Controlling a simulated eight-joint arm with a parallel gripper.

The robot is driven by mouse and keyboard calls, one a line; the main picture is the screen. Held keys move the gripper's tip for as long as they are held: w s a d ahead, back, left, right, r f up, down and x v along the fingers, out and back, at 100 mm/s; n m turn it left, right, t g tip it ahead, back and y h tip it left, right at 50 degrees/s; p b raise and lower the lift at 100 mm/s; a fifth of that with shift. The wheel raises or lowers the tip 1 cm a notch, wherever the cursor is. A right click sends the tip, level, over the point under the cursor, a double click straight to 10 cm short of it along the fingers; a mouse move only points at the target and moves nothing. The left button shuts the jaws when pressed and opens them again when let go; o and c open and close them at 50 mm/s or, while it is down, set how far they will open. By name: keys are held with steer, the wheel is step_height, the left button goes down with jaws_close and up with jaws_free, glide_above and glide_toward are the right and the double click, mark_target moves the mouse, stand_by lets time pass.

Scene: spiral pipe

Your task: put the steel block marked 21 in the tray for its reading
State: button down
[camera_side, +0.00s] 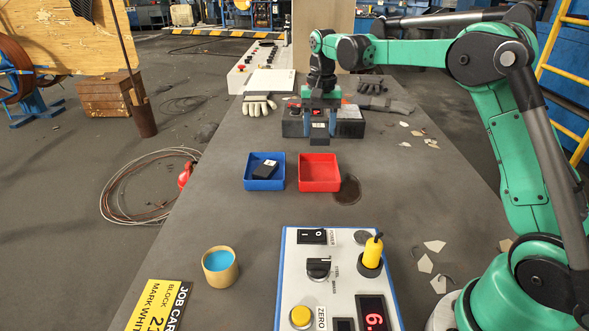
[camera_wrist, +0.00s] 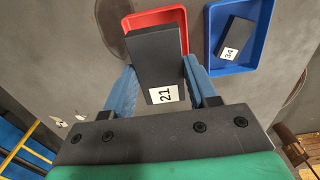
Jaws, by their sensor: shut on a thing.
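The dark steel block marked 21 (camera_wrist: 158,62) is between my gripper's blue fingers (camera_wrist: 162,88) in the wrist view, label towards my palm. In the side view my gripper (camera_side: 318,118) points down at a low black fixture (camera_side: 349,122) at the back of the table. Whether the block touches the fixture is hard to tell. The red tray (camera_side: 319,173) looks empty in the side view; the block covers part of it in the wrist view. The blue tray (camera_side: 264,184), left of it, holds a dark block marked 34 (camera_wrist: 236,38).
A control panel (camera_side: 340,275) at the front has knobs, a yellow handle and a partly cropped red display (camera_side: 373,314) starting with 6. A yellow job card (camera_side: 160,306) and a tin of blue paint (camera_side: 220,266) lie left. Gloves (camera_side: 258,106) lie at the back.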

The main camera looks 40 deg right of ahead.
mark_target(318, 176)
steer(key=f, duration=0.1)
steer(key=w+d+f, duration=0.1)
steer(key=d+f, duration=0.1)
steer(key=shift+w+d+f, duration=0.2)
steer(key=shift+w+f, duration=0.05)
steer(key=shift+w, duration=0.1)
step_height(318, 176, down, 4)
steer(key=shift+d, duration=0.1)
steer(key=shift+f, duration=2.1)
steer(key=shift+c, duration=1.2)
jaws_free()
steer(key=shift+f, duration=0.15)
